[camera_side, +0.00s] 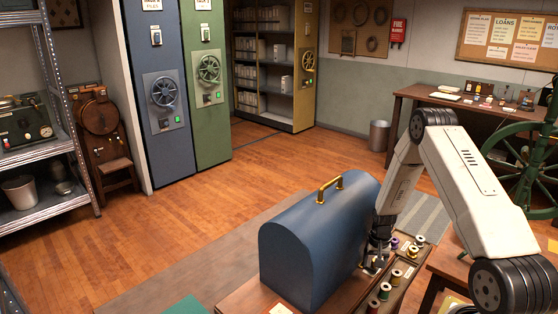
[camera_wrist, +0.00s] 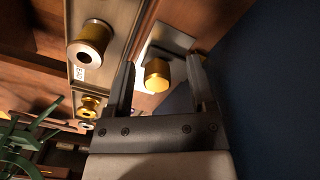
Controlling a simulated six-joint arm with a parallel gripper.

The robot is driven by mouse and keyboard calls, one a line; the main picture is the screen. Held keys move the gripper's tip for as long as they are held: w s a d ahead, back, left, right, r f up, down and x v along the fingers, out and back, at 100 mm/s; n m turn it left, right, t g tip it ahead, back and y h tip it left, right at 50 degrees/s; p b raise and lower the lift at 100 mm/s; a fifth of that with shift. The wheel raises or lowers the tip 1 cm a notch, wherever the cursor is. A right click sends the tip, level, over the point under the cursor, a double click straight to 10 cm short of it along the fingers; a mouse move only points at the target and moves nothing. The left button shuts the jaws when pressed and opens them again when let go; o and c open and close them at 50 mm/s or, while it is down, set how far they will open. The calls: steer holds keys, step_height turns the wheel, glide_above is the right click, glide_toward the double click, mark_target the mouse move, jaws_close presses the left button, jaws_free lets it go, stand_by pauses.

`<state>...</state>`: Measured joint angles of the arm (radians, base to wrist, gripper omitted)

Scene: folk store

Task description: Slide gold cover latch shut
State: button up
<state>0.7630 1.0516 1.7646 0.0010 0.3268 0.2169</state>
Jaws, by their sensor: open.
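A large blue rounded cover (camera_side: 318,240) with a gold handle (camera_side: 330,189) on top stands on a wooden base in the side view. Its blue wall (camera_wrist: 275,85) fills the right of the wrist view. A gold knob (camera_wrist: 157,76), apparently the latch, sits on a pale metal plate (camera_wrist: 168,38) next to that wall. My gripper (camera_wrist: 160,72) is open, with one finger on each side of the knob; I cannot tell whether either touches it. In the side view my gripper (camera_side: 374,262) points down close beside the cover's right side, and the latch is largely hidden.
A tray with several thread spools (camera_side: 397,278) lies just right of my gripper; a gold spool (camera_wrist: 90,40) shows close by in the wrist view. A green spoked wheel (camera_side: 530,165) stands behind my arm. Wooden floor (camera_side: 260,170) is clear beyond the cover.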

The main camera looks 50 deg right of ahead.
steer(key=shift+r, duration=0.15)
steer(key=shift+r, duration=3.8)
steer(key=s+a+r+n+t, duration=0.1)
steer(key=a+r+n, duration=0.2)
steer(key=a, duration=0.6)
steer(key=a+r+n, duration=0.4)
steer(key=a+r, duration=0.3)
steer(key=a, duration=0.3)
steer(key=s+a+r+n+t, duration=0.1)
steer(key=a+r+n, duration=0.3)
steer(key=a, duration=0.6)
steer(key=shift+s+a+r+t, duration=0.2)
steer(key=shift+s+r+t, duration=0.15)
steer(key=shift+r, duration=0.4)
